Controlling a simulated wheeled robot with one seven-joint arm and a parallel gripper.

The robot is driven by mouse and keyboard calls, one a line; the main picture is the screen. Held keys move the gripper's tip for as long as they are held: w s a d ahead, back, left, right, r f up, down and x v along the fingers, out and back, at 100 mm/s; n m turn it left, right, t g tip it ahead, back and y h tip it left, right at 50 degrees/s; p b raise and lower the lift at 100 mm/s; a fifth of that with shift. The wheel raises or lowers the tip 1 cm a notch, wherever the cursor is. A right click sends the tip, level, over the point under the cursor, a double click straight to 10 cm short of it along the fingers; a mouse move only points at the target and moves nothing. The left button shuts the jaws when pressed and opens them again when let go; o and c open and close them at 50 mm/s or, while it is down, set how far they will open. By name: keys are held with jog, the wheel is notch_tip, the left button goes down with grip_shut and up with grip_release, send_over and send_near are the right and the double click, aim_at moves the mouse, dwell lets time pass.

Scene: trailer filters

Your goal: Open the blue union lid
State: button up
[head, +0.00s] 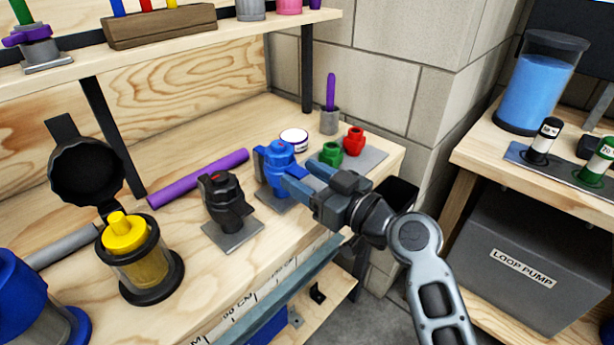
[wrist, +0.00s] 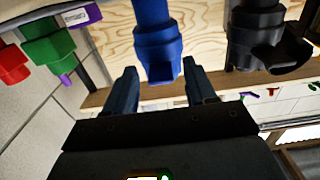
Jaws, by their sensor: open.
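In the wrist view, which looks upside down, the blue union (wrist: 157,42) hangs between and just beyond the fingers. Its narrow protruding tab lies between the fingertips (wrist: 160,73). No finger clearly touches it.
A black union (head: 222,200) stands left of the blue one. Green (head: 331,154) and red (head: 354,141) fittings stand close behind my gripper. A purple rod (head: 200,178) lies behind, and a yellow filter in an open housing (head: 140,258) stands at front left.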

jog(key=shift+c, duration=0.2)
grip_shut()
dwell(0.4)
